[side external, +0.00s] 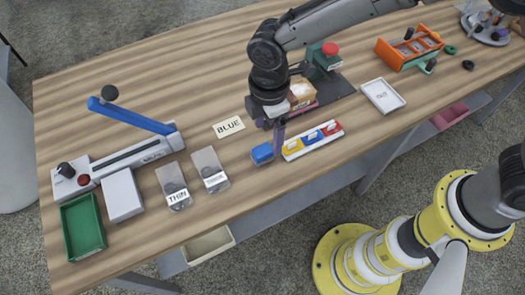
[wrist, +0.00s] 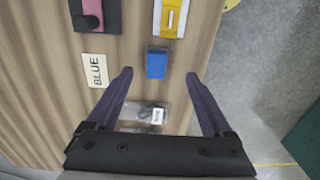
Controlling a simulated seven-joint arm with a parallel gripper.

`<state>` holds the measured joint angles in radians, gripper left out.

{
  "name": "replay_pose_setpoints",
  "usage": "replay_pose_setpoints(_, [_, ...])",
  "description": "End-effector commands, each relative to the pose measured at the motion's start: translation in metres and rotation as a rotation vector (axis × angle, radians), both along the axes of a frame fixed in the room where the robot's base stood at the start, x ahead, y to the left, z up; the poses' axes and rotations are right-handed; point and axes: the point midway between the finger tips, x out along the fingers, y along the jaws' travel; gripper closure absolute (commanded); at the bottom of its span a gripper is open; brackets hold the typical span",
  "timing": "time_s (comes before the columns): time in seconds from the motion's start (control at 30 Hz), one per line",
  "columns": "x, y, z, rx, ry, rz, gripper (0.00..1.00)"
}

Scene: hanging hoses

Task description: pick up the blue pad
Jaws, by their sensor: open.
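The blue pad (side external: 262,153) is a small blue block on the wooden table, at the left end of the tray with red, yellow and blue parts. In the wrist view the blue pad (wrist: 157,64) lies beyond the fingertips, between their lines and slightly left of centre. My gripper (wrist: 161,74) is open and empty, with its two dark fingers spread. In the side view my gripper (side external: 277,128) hangs near the pad, just right of it and above the table. The fingers do not touch the pad in the wrist view.
The coloured tray (side external: 312,140) stands right beside the pad. A "BLUE" label card (side external: 229,127) lies to its left. Clear bags, one marked "THIN" (side external: 176,186), lie farther left. The table's front edge is close to the pad. Bare wood lies left of the label.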

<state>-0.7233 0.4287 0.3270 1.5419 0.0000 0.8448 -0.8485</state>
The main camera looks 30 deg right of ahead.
Motion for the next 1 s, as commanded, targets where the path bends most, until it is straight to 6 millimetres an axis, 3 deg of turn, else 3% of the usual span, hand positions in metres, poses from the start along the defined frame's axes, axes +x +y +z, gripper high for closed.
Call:
replay_pose_setpoints(0.63, [0.005,0.004,-0.071,-0.001,0.001,-0.001,0.15])
replay_pose_setpoints(0.97, [0.005,0.004,-0.078,0.0,0.0,-0.001,0.15])
replay_pose_setpoints(1.0, [0.005,0.004,-0.078,0.0,0.0,-0.001,0.22])
